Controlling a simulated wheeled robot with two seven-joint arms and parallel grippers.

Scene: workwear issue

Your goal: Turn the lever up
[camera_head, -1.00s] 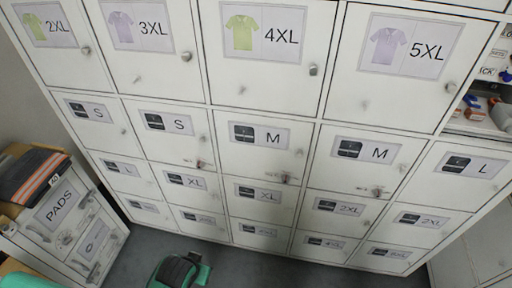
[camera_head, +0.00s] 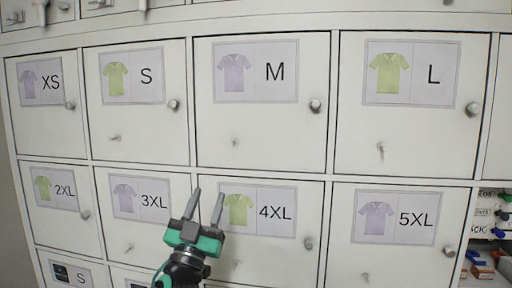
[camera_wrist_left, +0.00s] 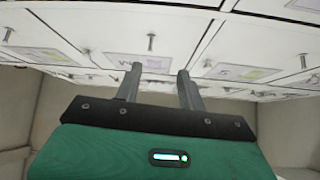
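My left gripper (camera_head: 208,192) is raised in front of the locker wall, before the 3XL door (camera_head: 140,205) and the 4XL door (camera_head: 265,190). Its two fingers are apart with nothing between them. It also shows open and empty in the left wrist view (camera_wrist_left: 159,70). Lever-like fittings, such as a dark handle (camera_head: 144,6), show cut off at the top edge of the head view. A small fitting (camera_head: 380,150) hangs below the shirt picture on the L door (camera_head: 350,120). I cannot tell which lever is meant. My right gripper is not in view.
White locker doors with round knobs, such as the M door's knob (camera_head: 316,106), fill most of the view. Open shelves with small coloured items (camera_head: 482,270) are at the lower right.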

